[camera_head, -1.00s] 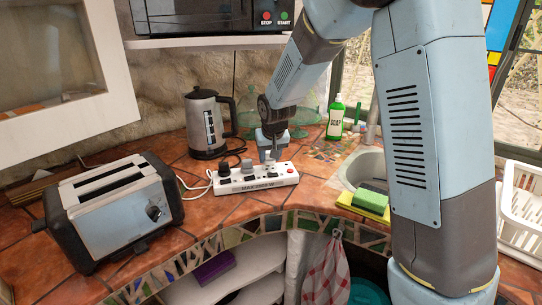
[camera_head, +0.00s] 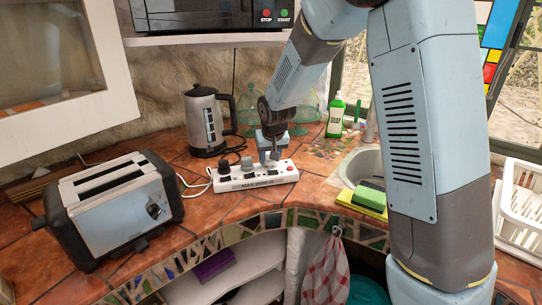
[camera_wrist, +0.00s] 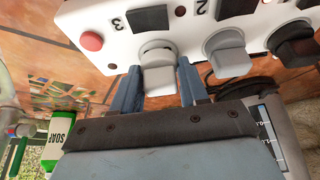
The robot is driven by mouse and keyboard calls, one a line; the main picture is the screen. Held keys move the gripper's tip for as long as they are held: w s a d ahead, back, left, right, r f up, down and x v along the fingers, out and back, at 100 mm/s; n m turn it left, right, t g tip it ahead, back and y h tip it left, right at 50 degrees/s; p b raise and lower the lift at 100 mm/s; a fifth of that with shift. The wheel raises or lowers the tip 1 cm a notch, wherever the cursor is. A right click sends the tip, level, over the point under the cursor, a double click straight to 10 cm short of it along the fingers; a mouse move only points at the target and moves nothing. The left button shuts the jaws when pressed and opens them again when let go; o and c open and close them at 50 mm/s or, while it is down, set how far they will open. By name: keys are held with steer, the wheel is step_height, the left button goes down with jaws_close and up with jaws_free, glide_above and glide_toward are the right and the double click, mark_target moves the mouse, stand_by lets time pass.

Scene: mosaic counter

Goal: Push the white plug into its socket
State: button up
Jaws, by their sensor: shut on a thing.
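The white power strip (camera_head: 257,183) lies on the tiled counter; it spans the top of the wrist view (camera_wrist: 105,35). My gripper (camera_head: 270,157) is above its right part. In the wrist view my gripper's blue fingers (camera_wrist: 158,88) are shut on the white plug (camera_wrist: 158,68), one on each side. The plug's far end is at the socket beside the number 3, with a dark line around it. I cannot tell how deep it sits. A grey-white plug (camera_wrist: 228,52) and a black plug (camera_wrist: 292,43) stand in neighbouring sockets.
A red button (camera_wrist: 91,41) is at the strip's end. A toaster (camera_head: 112,208) stands left, a kettle (camera_head: 206,122) behind. Cords lie behind the strip. A green soap bottle (camera_head: 335,120), the sink (camera_head: 352,168) and a sponge (camera_head: 370,197) are to the right.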

steer(key=shift+f, duration=0.4)
steer(key=o, duration=1.1)
steer(key=shift+c, duration=0.2)
steer(key=shift+r, duration=0.1)
